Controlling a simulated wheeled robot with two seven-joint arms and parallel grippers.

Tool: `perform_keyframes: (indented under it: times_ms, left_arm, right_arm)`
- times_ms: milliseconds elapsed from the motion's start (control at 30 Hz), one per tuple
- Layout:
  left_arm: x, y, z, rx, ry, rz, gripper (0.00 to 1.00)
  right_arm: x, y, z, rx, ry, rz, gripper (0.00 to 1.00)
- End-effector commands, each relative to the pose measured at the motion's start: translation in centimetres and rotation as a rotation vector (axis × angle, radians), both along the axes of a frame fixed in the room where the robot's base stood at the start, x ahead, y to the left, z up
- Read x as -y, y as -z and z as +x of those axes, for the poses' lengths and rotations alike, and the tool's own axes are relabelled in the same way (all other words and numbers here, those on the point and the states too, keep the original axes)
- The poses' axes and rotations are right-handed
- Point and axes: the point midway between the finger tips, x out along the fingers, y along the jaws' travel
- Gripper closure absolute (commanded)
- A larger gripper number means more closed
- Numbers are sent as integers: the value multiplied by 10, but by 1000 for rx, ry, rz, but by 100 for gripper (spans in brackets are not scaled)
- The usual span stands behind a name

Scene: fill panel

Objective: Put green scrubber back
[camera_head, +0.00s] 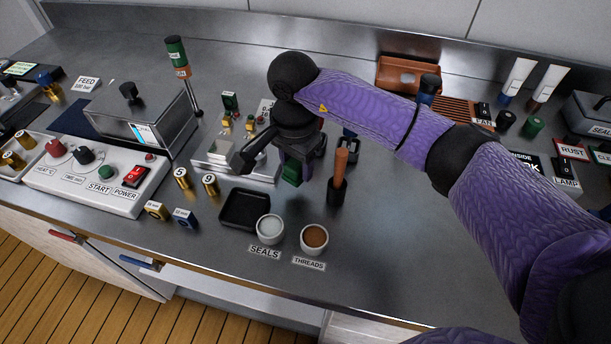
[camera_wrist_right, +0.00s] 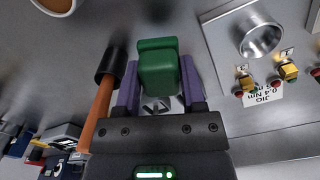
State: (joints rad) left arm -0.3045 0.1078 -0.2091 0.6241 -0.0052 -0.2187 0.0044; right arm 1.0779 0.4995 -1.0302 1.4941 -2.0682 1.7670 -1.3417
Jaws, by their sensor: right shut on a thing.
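My right gripper (camera_head: 294,170) is over the middle of the steel worktop, pointing down. It is shut on a green block-shaped thing, the green scrubber (camera_head: 291,175), which shows low between the fingers in the head view. In the right wrist view the scrubber (camera_wrist_right: 158,66) sits between the two purple fingers of the gripper (camera_wrist_right: 160,82) and sticks out past their tips. Whether it touches the worktop is hard to tell. My left gripper is not in view.
A metal jig plate (camera_head: 205,160) lies to the left. In front are a black tray (camera_head: 238,211), a SEALS cup (camera_head: 269,229) and a THREADS cup (camera_head: 314,238). Worktop right of these is clear.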

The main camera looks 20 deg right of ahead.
Motion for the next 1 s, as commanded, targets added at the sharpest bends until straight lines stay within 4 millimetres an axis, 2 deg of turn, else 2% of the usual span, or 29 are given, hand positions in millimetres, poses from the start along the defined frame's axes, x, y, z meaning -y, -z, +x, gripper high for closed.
perform_keyframes:
  times_ms: [233, 567, 600, 700, 767, 1000]
  left_arm:
    - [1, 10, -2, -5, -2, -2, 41]
    - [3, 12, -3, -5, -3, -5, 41]
    - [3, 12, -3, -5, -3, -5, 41]
    - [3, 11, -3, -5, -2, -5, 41]
    - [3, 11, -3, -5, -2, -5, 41]
    - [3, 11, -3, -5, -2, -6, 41]
  right_arm:
    - [0, 43, 0, -1, 2, 0, 100]
    - [0, 48, 0, 2, 1, 0, 100]
    - [0, 48, 0, 2, 1, 0, 44]
    - [0, 47, 0, 2, 1, 0, 23]
    - [0, 47, 0, 2, 1, 1, 13]
    - [0, 46, 0, 2, 2, 1, 13]
